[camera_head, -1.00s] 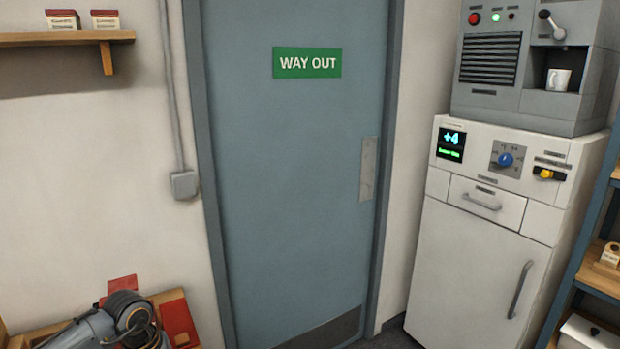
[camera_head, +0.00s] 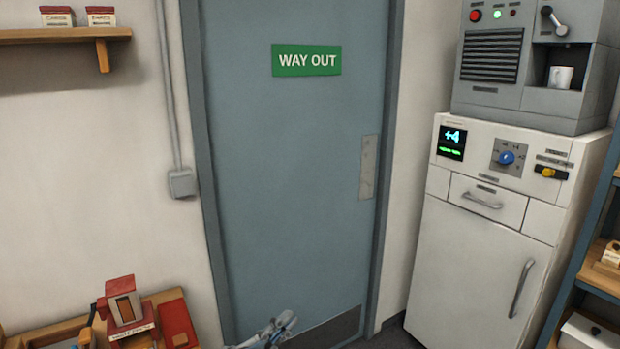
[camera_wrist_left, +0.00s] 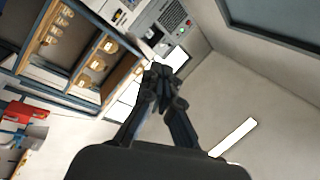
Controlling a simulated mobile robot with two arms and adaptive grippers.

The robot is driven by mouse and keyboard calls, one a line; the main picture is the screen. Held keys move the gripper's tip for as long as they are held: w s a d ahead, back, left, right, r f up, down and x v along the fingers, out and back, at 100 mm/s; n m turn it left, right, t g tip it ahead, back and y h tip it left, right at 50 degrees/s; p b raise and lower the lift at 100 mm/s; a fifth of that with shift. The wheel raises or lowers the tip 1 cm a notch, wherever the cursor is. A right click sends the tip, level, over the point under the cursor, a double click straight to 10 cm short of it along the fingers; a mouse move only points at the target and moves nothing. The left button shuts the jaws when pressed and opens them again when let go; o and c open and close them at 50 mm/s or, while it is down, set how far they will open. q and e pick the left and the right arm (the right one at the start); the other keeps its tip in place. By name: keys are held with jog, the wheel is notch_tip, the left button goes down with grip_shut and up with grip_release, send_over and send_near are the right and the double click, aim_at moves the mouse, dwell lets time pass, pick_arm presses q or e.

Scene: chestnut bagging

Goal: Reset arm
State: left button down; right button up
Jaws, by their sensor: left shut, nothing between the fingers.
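My left gripper (camera_head: 280,328) shows at the bottom of the head view, in front of the lower part of the door, with only its front part inside the picture. In the left wrist view its fingers (camera_wrist_left: 160,80) are closed together with nothing between them. The wrist view is tilted, with shelves at its upper left and bare wall to the right. My right gripper shows in neither view.
A blue-grey door (camera_head: 285,180) with a green sign (camera_head: 306,61) stands ahead. A wooden bench at lower left holds a red-roofed box (camera_head: 124,303). A white cabinet (camera_head: 475,270) carries a grey machine (camera_head: 535,95) at right. The space before the door looks clear.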

pick_arm(q)
jog(key=s+a+f+n+g+y, duration=0.1)
jog(key=s+a+f+n+y, duration=0.2)
jog(key=a+f+n+y, duration=0.45)
jog(key=s+a+f+n+g+y, duration=0.1)
jog(key=s+a+f+n+y, duration=0.1)
jog(key=a+f+n+y, duration=0.55)
jog(key=s+f+n+g, duration=0.2)
jog(key=s+f+g, duration=0.35)
jog(key=s, duration=0.55)
jog(key=s+f+n+g, duration=0.2)
jog(key=s+f+g, duration=0.35)
jog(key=s, duration=0.45)
notch_tip(320, 180, down, 31)
jog(key=s+a+b, duration=0.1)
jog(key=s+b, duration=0.2)
jog(key=s+a+f+g+b, duration=0.1)
jog(key=s+a+f+b, duration=0.1)
jog(key=s+f, duration=1.3)
jog(key=shift+s+a+f+m+h, duration=0.15)
jog(key=shift+a+f+m+h, duration=0.15)
jog(key=shift+a+f+m, duration=0.1)
